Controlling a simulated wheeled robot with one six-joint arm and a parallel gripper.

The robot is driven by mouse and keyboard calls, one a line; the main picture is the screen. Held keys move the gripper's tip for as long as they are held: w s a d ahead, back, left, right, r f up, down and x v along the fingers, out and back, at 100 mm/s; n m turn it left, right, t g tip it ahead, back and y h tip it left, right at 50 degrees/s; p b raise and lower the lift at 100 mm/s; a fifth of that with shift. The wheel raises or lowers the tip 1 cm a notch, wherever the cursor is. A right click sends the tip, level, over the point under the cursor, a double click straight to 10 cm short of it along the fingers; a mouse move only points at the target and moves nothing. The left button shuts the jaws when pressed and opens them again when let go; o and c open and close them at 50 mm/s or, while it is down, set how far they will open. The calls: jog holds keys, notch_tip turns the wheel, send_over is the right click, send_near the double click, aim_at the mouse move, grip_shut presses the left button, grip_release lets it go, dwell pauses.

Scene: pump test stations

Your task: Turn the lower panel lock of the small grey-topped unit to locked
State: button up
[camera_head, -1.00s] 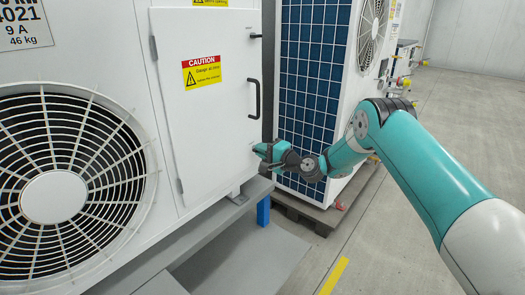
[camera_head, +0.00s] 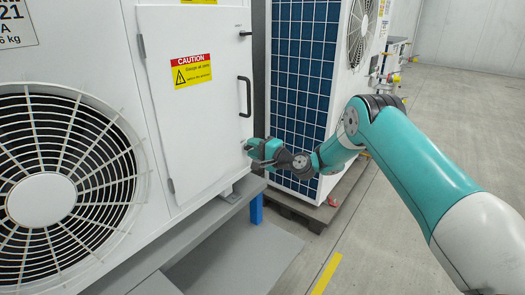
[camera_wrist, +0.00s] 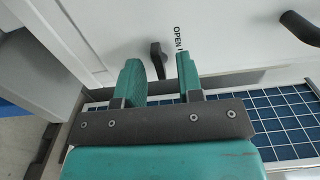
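The white unit's side panel (camera_head: 200,110) fills the left of the head view; the unit's top is out of view. In the head view my gripper (camera_head: 249,147) is at the panel's lower right edge, where it hides the lower lock. In the wrist view the lower lock's dark lever (camera_wrist: 157,60) shows just past and between the two teal fingertips of my gripper (camera_wrist: 158,68). The fingers are apart, with gaps visible on both sides of the lever. The word OPEN is printed right of the lever.
A black door handle (camera_head: 245,97) sits above the gripper, and an upper latch (camera_head: 245,33) above that. A second unit with a blue grille (camera_head: 303,80) stands close on the right on a pallet. Open floor (camera_head: 460,130) lies further right.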

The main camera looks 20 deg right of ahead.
jog(key=b+v, duration=0.9)
jog(key=v, duration=0.8)
jog(key=shift+d, duration=0.15)
jog(key=shift+s+r, duration=0.1)
jog(key=s+a+r+n+g, duration=0.3)
jog(key=s+a+n+g, duration=0.35)
jog(key=s+a, duration=0.2)
jog(key=s+a+r+n+g, duration=0.3)
jog(key=s+a+n+g, duration=0.2)
jog(key=s+a+n, duration=0.4)
jog(key=s+d+n+g+h, duration=0.25)
jog(key=s+h, duration=0.35)
jog(key=s, duration=1.2)
notch_tip(320, 180, up, 24)
jog(key=p, duration=2.4)
jog(key=shift+g, duration=0.3)
